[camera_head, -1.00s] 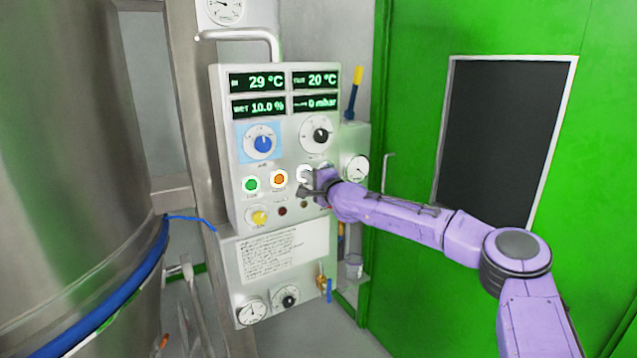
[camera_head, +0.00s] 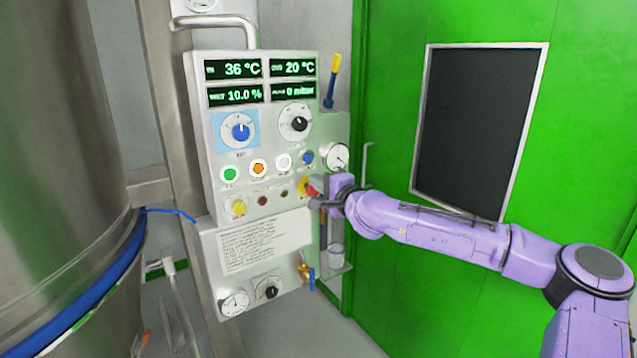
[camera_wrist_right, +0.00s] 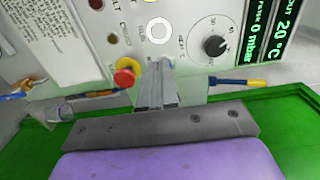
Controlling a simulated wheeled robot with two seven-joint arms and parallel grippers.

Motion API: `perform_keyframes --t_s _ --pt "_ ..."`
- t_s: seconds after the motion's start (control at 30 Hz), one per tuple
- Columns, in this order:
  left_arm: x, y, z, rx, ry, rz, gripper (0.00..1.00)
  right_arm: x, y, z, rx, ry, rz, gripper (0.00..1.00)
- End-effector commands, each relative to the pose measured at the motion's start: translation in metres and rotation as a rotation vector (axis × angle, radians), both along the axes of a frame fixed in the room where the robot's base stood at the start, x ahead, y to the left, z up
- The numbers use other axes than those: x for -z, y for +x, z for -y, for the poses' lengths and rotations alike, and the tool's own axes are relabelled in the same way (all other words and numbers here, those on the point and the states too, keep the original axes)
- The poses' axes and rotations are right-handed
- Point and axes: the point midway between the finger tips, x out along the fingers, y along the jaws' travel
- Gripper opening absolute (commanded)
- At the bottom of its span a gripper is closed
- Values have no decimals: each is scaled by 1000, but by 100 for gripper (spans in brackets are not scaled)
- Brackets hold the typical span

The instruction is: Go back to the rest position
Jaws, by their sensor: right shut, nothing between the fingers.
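My right gripper (camera_head: 316,203) is shut and empty, at the right edge of the control panel (camera_head: 270,195), close to the red emergency button (camera_head: 312,188) on its yellow base. In the right wrist view its fingers (camera_wrist_right: 168,72) are together, pointing at the panel beside the red button (camera_wrist_right: 127,73). I cannot tell the exact gap to the panel. The white lit button (camera_head: 284,162), blue button (camera_head: 307,158), orange button (camera_head: 258,168) and green button (camera_head: 230,174) show uncovered. The displays read 36 °C, 20 °C, 10.0 % and 0 mbar. My left gripper is not in view.
A large steel vessel (camera_head: 60,130) with a blue band stands at the left. A green door (camera_head: 390,240) with a dark window (camera_head: 478,130) is behind my right arm. A round gauge (camera_head: 337,157) and a blue-handled valve (camera_head: 307,274) stick out by the panel's right side.

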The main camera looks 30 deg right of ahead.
Motion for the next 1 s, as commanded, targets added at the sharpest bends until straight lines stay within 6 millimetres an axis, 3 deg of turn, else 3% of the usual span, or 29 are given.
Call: perform_keyframes --t_s 0.57,0.6,0.67,0.77,0.87,1.0 --pt "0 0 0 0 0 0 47 2 0 6 38 37 -5 0" --pt "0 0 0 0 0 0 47 13 -3 2 64 71 -27 0" --pt "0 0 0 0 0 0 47 43 -6 -25 67 64 -96 0" --pt "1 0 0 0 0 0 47 117 -17 -72 49 -9 -251 0" --pt "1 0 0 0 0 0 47 198 -44 -110 23 -111 -415 0" --pt "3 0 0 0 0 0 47 306 -110 -140 -22 -284 -645 0"
